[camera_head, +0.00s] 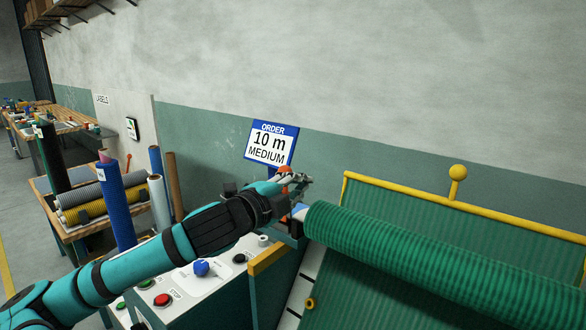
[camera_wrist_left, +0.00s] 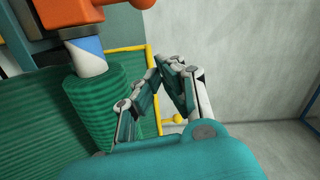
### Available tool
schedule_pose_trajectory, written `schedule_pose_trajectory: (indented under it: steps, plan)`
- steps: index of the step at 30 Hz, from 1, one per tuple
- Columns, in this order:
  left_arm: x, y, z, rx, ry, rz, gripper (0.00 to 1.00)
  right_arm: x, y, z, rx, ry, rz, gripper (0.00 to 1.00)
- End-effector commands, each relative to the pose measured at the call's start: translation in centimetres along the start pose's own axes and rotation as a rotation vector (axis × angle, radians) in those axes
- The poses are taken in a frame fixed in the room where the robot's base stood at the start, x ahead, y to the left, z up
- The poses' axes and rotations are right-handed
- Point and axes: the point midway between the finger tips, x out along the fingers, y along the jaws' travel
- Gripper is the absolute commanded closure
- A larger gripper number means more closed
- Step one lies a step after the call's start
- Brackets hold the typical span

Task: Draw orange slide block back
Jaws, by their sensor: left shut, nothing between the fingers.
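The orange slide block (camera_wrist_left: 75,16) shows at the top left of the left wrist view, with a round orange knob (camera_wrist_left: 139,3) beside it at the top edge. In the head view only a small orange part (camera_head: 285,169) shows behind my left gripper (camera_head: 304,181). My left gripper is shut and empty, near the end of the green netting roll (camera_head: 430,250). In the left wrist view its fingertips (camera_wrist_left: 163,68) meet to the right of the block, clearly apart from it in the picture. My right gripper is not in view.
A yellow-framed green net panel (camera_head: 400,205) stands behind the roll. A control panel with a blue knob (camera_head: 201,268) and red and green buttons lies below my left arm. An order sign (camera_head: 270,144) reads 10 m MEDIUM. Upright rolls (camera_head: 116,205) stand at left.

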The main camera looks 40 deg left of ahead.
Motion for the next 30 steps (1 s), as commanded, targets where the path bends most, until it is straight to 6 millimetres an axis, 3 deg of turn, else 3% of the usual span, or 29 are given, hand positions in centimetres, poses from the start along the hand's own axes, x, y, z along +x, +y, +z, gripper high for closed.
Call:
schedule_pose_trajectory:
  steps: [5,9,15,30]
  plan:
    - [2.8,-0.4,-0.2,-0.004,0.002,-0.001,1.00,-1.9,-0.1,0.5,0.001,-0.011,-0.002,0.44]
    - [3.1,0.0,1.9,0.003,-0.004,0.004,1.00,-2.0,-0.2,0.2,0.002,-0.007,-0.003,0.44]
    - [3.5,0.0,3.6,0.001,-0.002,0.002,1.00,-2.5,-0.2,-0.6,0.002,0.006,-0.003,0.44]
    - [3.6,0.0,4.2,0.002,-0.002,0.000,1.00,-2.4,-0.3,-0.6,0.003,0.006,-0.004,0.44]
